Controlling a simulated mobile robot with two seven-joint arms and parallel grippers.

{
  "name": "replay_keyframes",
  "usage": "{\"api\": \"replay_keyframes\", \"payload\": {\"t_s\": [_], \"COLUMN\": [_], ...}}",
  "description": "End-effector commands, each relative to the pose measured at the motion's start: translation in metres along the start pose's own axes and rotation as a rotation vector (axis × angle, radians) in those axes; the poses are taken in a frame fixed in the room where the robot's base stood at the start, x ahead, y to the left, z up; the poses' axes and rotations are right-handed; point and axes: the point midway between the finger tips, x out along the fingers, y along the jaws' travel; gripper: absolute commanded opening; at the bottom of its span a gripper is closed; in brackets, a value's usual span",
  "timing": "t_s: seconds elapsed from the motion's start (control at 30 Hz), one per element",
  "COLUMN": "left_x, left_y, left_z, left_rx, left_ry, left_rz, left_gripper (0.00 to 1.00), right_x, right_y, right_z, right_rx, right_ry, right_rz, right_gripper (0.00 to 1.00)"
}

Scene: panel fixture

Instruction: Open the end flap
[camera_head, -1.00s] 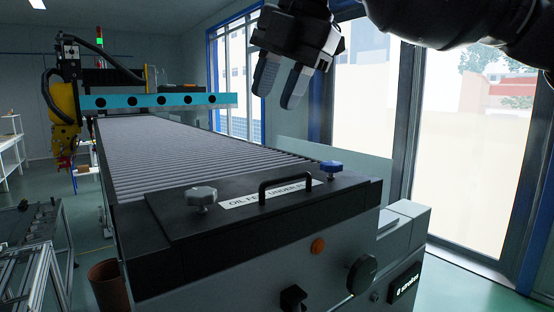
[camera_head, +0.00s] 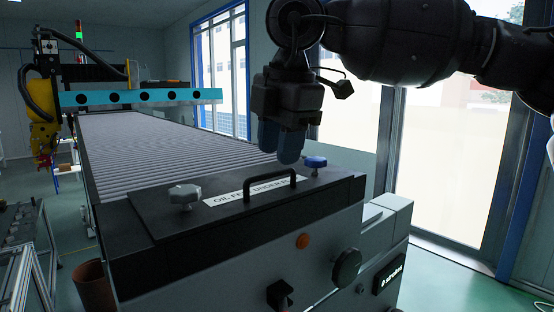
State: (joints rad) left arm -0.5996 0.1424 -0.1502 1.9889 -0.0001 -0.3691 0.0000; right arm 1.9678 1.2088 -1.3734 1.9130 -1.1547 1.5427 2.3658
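The end flap (camera_head: 160,217) is a black plate lying flat and shut on the near end of the long machine. It has a black bar handle (camera_head: 267,184) near its middle and a white label (camera_head: 228,197) partly hidden behind the handle. A grey knob (camera_head: 184,193) stands on its left and a blue knob (camera_head: 315,162) on its right. My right gripper (camera_head: 279,145) points down just above and behind the handle, between the knobs. Its two blue-grey fingers look apart and empty, though one partly overlaps the other. My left gripper is not in view.
The machine's ribbed bed (camera_head: 165,150) runs back to a blue crossbeam (camera_head: 140,96) and a yellow robot arm (camera_head: 42,130). An orange button (camera_head: 303,241) and a black dial (camera_head: 347,266) are on the front face. A brown bin (camera_head: 93,288) stands at lower left.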

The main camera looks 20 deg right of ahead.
Motion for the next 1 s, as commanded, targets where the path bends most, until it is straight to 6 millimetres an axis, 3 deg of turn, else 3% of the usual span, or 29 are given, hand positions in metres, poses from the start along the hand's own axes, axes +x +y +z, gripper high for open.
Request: {"api": "replay_keyframes", "payload": {"t_s": [0.23, 0.6, 0.83, 1.0], "left_x": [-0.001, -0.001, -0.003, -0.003], "left_y": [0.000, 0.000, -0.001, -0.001], "left_z": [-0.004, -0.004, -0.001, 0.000], "left_rx": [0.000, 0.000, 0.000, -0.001], "left_ry": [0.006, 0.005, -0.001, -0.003], "left_rz": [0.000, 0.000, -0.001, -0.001], "left_gripper": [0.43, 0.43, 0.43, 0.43], "right_x": [0.024, 0.029, 0.029, 0.029], "right_y": [0.000, 0.000, 0.000, 0.000], "right_z": [0.000, 0.000, 0.000, 0.000], "right_rx": [-0.001, -0.001, -0.001, -0.001], "right_ry": [0.000, 0.001, 0.001, 0.001], "right_rz": [0.000, 0.002, 0.002, 0.002], "right_gripper": [0.36, 0.36, 0.02, 0.00]}}
